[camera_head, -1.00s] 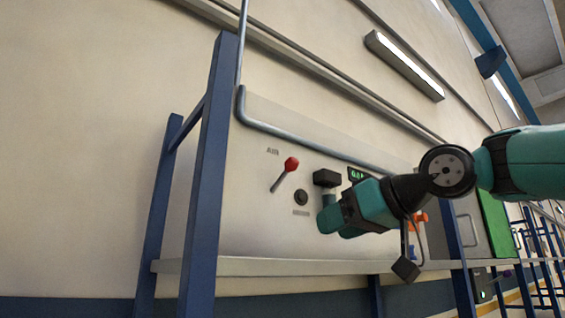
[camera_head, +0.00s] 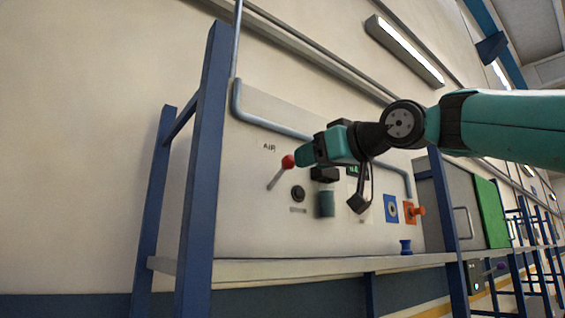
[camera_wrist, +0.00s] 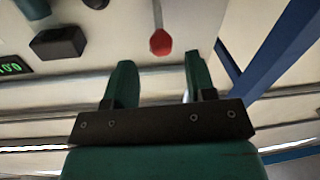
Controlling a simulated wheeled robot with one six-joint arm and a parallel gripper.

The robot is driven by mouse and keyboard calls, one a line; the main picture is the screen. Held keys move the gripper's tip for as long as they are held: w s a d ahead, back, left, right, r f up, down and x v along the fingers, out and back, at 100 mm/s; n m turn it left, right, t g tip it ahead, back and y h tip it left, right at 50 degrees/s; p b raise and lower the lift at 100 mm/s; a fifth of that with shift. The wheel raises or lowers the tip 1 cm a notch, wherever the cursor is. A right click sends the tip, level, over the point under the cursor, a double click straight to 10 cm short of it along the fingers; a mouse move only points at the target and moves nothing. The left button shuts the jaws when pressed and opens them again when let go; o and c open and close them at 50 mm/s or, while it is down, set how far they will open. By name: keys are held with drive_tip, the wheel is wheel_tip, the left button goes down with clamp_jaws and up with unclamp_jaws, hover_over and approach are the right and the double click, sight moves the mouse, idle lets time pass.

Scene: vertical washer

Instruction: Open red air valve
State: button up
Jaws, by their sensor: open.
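The red air valve is a lever with a red knob (camera_head: 288,161) on a grey stem, below the "AIR" label on the light panel (camera_head: 250,215). In the head view the stem runs from the knob down to the left. My gripper (camera_head: 303,157) is just right of the knob, its tips overlapping or very near it in the picture. In the wrist view the red knob (camera_wrist: 160,42) lies beyond the fingertips, between their lines. My gripper (camera_wrist: 160,75) is open and empty there. Whether a finger touches the knob cannot be told.
A black round knob (camera_head: 298,193) sits below right of the lever. A black box (camera_head: 325,174) and a green display are beside my gripper. A blue frame post (camera_head: 203,170) stands left, a pipe (camera_head: 265,124) runs above, and a shelf (camera_head: 300,268) lies below.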

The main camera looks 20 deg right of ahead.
sight(292, 166)
drive_tip(key=p+x, duration=0.3)
drive_tip(key=x, duration=0.5)
drive_tip(key=shift+w+a, duration=0.1)
drive_tip(key=shift+w, duration=0.2)
clamp_jaws()
drive_tip(key=shift+f, duration=0.1)
